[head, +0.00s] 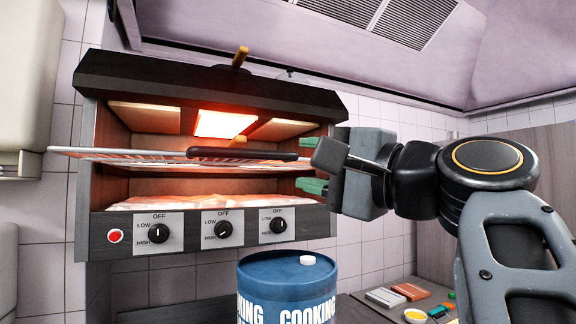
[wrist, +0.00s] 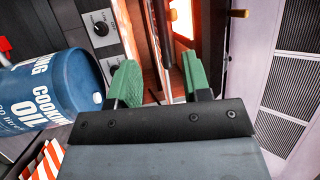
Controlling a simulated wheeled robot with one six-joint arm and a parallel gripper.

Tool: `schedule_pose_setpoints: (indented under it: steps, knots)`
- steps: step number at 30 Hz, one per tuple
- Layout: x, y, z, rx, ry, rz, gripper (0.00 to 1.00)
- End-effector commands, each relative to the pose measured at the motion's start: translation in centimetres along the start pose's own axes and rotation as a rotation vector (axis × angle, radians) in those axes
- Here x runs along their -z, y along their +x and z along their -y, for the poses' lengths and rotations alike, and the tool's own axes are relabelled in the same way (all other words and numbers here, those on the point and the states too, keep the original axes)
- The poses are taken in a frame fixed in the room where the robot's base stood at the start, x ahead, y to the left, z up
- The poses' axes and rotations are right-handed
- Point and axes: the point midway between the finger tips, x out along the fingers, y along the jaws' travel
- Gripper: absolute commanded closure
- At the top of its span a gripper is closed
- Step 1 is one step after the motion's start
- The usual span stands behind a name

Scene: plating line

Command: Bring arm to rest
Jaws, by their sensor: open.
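My gripper (head: 305,164) is at the right front of the wall grill in the head view, beside its right side post. The arm reaches in from the right. The grill (head: 150,88) has a glowing heater (head: 222,124) at the top, a wire rack (head: 120,154) with a dark handle (head: 240,155), and pale pink slices on its lower shelf (head: 200,201). The gripper partly covers the grill's right edge.
A blue cooking oil drum (head: 285,280) stands below the grill; it also shows at left in the wrist view (wrist: 50,85). Three knobs (head: 223,229) line the grill front. A counter (head: 365,300) at lower right holds small coloured items and a bowl (head: 415,316). A vented hood (head: 390,60) hangs above.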

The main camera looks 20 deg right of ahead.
Motion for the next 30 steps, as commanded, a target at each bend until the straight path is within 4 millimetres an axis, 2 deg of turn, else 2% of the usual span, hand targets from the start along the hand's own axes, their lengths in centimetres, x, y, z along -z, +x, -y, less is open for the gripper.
schedule_pose_setpoints:
  steps: [10, 14, 17, 20, 22, 23, 24, 26, 27, 30]
  knots:
    - [0.1, 0.0, -0.1, -0.002, 0.0, -0.003, 0.56]
    - [1.1, 0.4, -2.0, -0.046, 0.007, -0.015, 0.56]
    - [2.6, 1.3, -6.3, -0.146, 0.012, -0.031, 0.56]
    - [3.9, 2.3, -13.1, -0.313, -0.006, -0.033, 0.56]
    - [4.2, 2.8, -18.7, -0.455, -0.041, -0.012, 0.56]
    - [4.1, 2.9, -21.1, -0.518, -0.062, 0.004, 0.56]
    - [3.8, 2.9, -24.4, -0.602, -0.097, 0.029, 0.56]
    - [3.1, 2.5, -29.2, -0.728, -0.159, 0.083, 0.56]
    - [2.4, 2.1, -32.2, -0.809, -0.207, 0.127, 0.56]
    - [0.5, 0.4, -39.3, -0.996, -0.351, 0.261, 0.56]
